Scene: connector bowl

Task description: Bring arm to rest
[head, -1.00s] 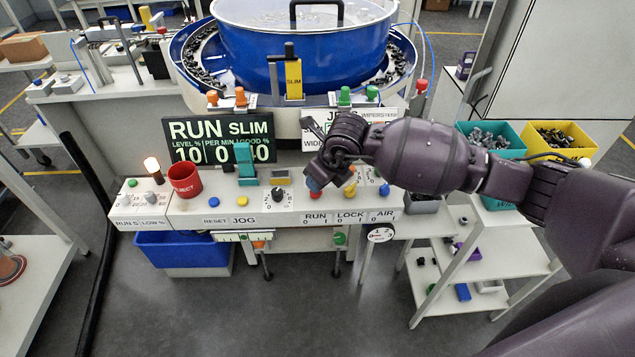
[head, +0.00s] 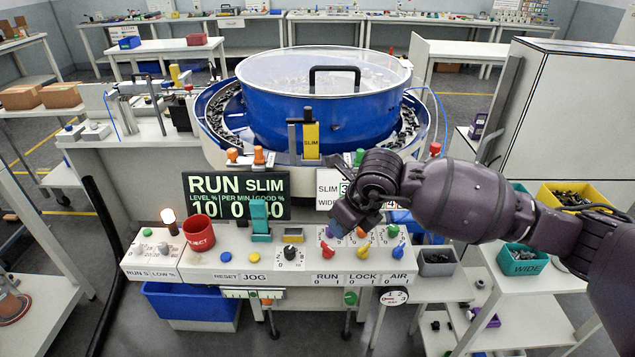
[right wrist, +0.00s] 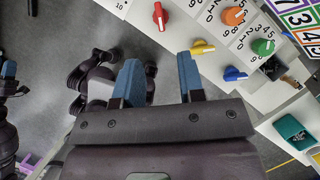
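My right gripper (head: 343,222) is in front of the bowl feeder's control panel (head: 225,262), above the knobs. In the right wrist view its two blue fingers (right wrist: 160,78) stand apart with nothing between them. The red knob (right wrist: 160,16), yellow knob (right wrist: 202,47) and blue knob (right wrist: 235,74) show beyond the fingertips, apart from them. My left gripper is outside the head view. A purple arm part with a blue tip (right wrist: 9,72) at the left edge of the right wrist view may be it; its opening cannot be told.
The blue bowl (head: 320,118) with a clear lid stands behind the panel. A red cup (head: 199,233) and a lit lamp (head: 169,217) are at the panel's left. A yellow bin (head: 575,196) and a teal bin (head: 522,260) are near my right arm. Floor in front is free.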

